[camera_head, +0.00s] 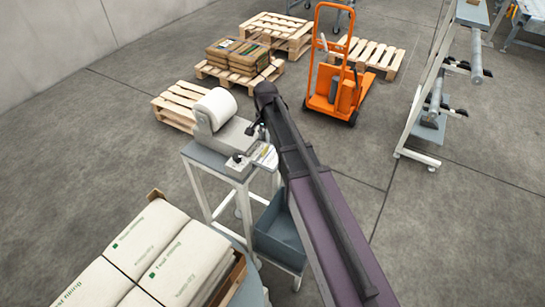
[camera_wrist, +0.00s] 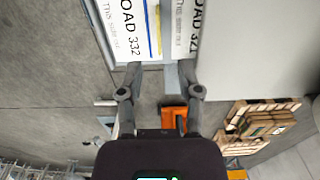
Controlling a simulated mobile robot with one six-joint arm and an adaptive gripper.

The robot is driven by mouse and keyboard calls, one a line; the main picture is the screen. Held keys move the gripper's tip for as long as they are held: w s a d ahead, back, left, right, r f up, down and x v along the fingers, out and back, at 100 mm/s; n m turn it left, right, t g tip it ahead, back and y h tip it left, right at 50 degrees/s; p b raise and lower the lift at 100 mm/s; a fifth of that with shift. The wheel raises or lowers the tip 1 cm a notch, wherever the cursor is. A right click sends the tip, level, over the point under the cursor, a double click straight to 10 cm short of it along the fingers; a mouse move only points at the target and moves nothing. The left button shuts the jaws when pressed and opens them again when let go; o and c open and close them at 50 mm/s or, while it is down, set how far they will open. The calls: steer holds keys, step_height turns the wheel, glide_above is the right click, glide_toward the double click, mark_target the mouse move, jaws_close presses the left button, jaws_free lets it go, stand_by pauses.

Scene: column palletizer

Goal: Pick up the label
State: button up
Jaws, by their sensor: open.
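The label (camera_head: 265,155) is a small pale sheet at the front of the label printer in the head view. In the wrist view the label (camera_wrist: 128,28) is white, printed "OAD 332", with blue and yellow stripes; its top is cut off by the picture edge. My gripper (camera_wrist: 160,72) is open, its two fingers apart on either side of the label's near edge. Nothing is visibly held between them.
The printer (camera_head: 232,133) carries a white roll (camera_head: 214,108) and stands on a table (camera_head: 213,160) with a grey bin (camera_head: 279,235) below. White sacks (camera_head: 150,240) lie at lower left. An orange stacker (camera_head: 338,85) and pallets (camera_head: 376,53) stand behind. A rack (camera_head: 425,110) is at right.

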mark_target(266, 147)
steer(key=shift+f, duration=0.15)
steer(key=f+b, duration=0.3)
steer(key=shift+s+a, duration=0.1)
steer(key=shift+s, duration=0.25)
steer(key=shift+f+b, duration=1)
steer(key=shift+b, duration=0.15)
jaws_close()
